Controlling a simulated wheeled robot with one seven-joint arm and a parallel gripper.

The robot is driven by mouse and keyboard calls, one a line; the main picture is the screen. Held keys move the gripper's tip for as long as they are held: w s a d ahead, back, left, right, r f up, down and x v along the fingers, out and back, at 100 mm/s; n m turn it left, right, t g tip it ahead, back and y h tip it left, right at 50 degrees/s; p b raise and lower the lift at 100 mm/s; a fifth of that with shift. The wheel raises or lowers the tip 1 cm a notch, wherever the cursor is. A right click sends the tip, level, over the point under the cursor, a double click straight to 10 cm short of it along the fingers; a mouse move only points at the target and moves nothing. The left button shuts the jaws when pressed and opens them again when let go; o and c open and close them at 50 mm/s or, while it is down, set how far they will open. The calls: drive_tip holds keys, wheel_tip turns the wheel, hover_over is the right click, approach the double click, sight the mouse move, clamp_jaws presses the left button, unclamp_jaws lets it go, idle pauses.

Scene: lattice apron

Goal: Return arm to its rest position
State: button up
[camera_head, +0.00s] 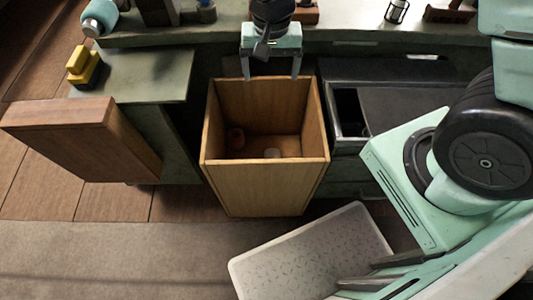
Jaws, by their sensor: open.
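My gripper (271,74) is at the top middle of the head view, pointing down with its two fingers spread wide apart. Nothing shows between the fingertips. The fingers are over or near the back end of an open wooden drawer (263,188); I cannot tell whether they touch it.
A wooden panel (80,140) juts out at the left. A yellow block (83,66) sits on the dark green counter (148,75). A dark open compartment (348,110) is right of the drawer. A pale patterned slab (315,258) lies low in front.

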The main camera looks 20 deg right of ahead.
drive_tip(key=shift+r, duration=1)
drive_tip(key=s+a+r+n, duration=0.3)
drive_tip(key=s+r+n, duration=0.25)
drive_tip(key=s, duration=0.35)
drive_tip(key=s+a+r+n, duration=0.3)
drive_tip(key=s+r+n, duration=0.25)
drive_tip(key=s, duration=0.35)
wheel_tip(320, 180, up, 17)
drive_tip(key=n+p, duration=0.1)
drive_tip(key=p, duration=1.6)
drive_tip(key=shift+s+y+p, duration=0.15)
drive_tip(key=shift+y+p, duration=0.15)
drive_tip(key=shift+p, duration=0.05)
drive_tip(key=shift+f, duration=0.15)
